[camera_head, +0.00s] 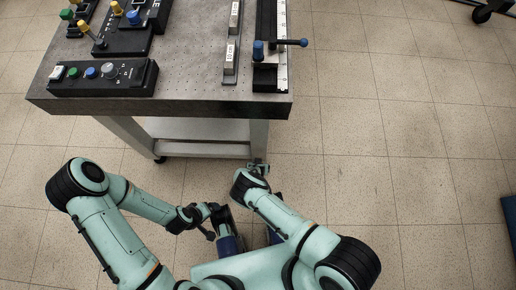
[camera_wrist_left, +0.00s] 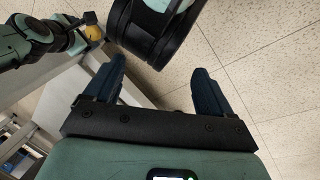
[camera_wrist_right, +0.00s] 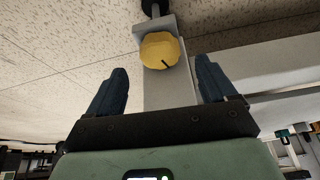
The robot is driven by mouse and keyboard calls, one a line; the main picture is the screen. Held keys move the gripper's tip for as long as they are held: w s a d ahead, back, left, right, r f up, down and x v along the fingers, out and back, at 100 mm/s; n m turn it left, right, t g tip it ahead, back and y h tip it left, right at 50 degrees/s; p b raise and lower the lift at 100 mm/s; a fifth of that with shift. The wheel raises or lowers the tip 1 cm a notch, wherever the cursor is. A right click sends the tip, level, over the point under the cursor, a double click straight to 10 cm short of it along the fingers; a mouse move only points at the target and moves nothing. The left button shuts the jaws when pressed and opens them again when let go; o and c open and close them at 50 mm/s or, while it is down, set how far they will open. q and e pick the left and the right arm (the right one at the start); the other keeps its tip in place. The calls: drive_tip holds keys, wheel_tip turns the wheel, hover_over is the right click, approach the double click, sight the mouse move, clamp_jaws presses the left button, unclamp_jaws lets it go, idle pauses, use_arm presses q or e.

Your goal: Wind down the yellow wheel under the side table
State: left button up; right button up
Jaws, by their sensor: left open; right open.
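The yellow wheel (camera_wrist_right: 160,50) shows in the right wrist view. It is a scalloped knob with a dark mark, at the end of a grey table leg (camera_wrist_right: 168,92) close to a black caster. My right gripper (camera_wrist_right: 162,68) is open, with the wheel ahead, beyond the gap between its fingers; I see no contact. In the left wrist view a small yellow part (camera_wrist_left: 91,17), apparently the wheel, shows near my right arm. The side table (camera_head: 175,95) hides the wheel in the head view. My left gripper (camera_wrist_left: 157,68) is open and empty, above the floor.
The tabletop holds black control boxes (camera_head: 103,78) at the left, and metal blocks (camera_head: 231,58) and a rail with a blue-knobbed handle (camera_head: 258,50) at the right. The table's front edge overhangs its legs and lower shelf.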

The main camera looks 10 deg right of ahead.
drive_tip(key=b+x, duration=0.2)
drive_tip(key=x, duration=0.2)
drive_tip(key=shift+w+f, duration=0.15)
use_arm(q)
drive_tip(key=shift+t+y, duration=0.3)
drive_tip(key=shift+t, duration=0.4)
drive_tip(key=w+f, duration=0.1)
drive_tip(key=w+a+f, duration=0.1)
drive_tip(key=w, duration=0.1)
drive_tip(key=w+a+f, duration=0.1)
drive_tip(key=shift+w+a, duration=0.1)
drive_tip(key=shift+w, duration=0.05)
